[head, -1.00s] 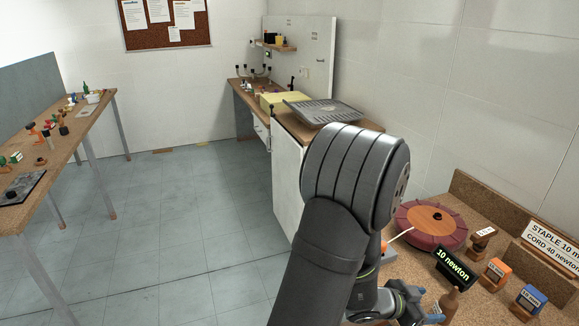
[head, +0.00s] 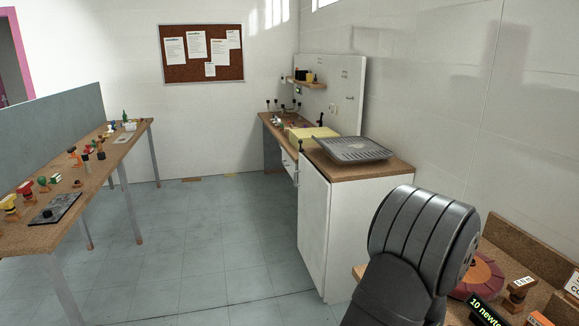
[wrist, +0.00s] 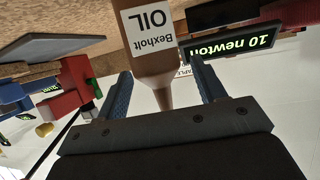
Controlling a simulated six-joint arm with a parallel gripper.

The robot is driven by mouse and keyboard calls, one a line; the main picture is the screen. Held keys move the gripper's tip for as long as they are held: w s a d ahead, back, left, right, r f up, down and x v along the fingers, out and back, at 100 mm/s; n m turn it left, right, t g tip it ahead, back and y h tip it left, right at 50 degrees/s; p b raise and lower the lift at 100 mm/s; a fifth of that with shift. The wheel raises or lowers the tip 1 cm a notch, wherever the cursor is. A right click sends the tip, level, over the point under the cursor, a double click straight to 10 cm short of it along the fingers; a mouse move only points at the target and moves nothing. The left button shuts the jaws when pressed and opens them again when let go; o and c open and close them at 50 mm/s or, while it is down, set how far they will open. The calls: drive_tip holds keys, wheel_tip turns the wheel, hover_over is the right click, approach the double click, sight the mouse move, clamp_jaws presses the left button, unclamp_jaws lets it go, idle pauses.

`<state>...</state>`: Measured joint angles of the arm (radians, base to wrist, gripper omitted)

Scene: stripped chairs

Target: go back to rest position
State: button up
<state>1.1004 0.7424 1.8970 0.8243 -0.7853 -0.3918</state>
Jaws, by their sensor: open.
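My gripper (wrist: 163,82) shows in the wrist view with its two blue fingers spread apart. A brown bottle (wrist: 160,62) with a white "Bexholt OIL" label appears between the fingers, its narrow nozzle pointing down in the picture. Clear space shows on both sides of the nozzle, and neither finger visibly touches it. How far the bottle stands from the fingers I cannot tell. In the head view my gripper is out of frame; only my dark arm shows at the lower right.
A "10 newton" display (wrist: 232,43) is close to the right finger in the wrist view; red blocks (wrist: 76,82) are at left. In the head view, a red round device (head: 478,278) sits on the right bench. A cabinet (head: 325,225) stands behind my arm. The middle floor is open.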

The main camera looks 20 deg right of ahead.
drive_tip(key=shift+f, duration=0.1)
drive_tip(key=shift+f, duration=1.2)
drive_tip(key=v, duration=1.2)
drive_tip(key=x, duration=1.2)
drive_tip(key=shift+d, duration=0.1)
wheel_tip(320, 180, up, 4)
drive_tip(key=shift+f, duration=0.1)
drive_tip(key=shift+s+a+r, duration=0.2)
drive_tip(key=shift+s+r, duration=0.4)
drive_tip(key=shift+s, duration=0.05)
drive_tip(key=shift+s+a+r, duration=0.1)
drive_tip(key=shift+s, duration=0.1)
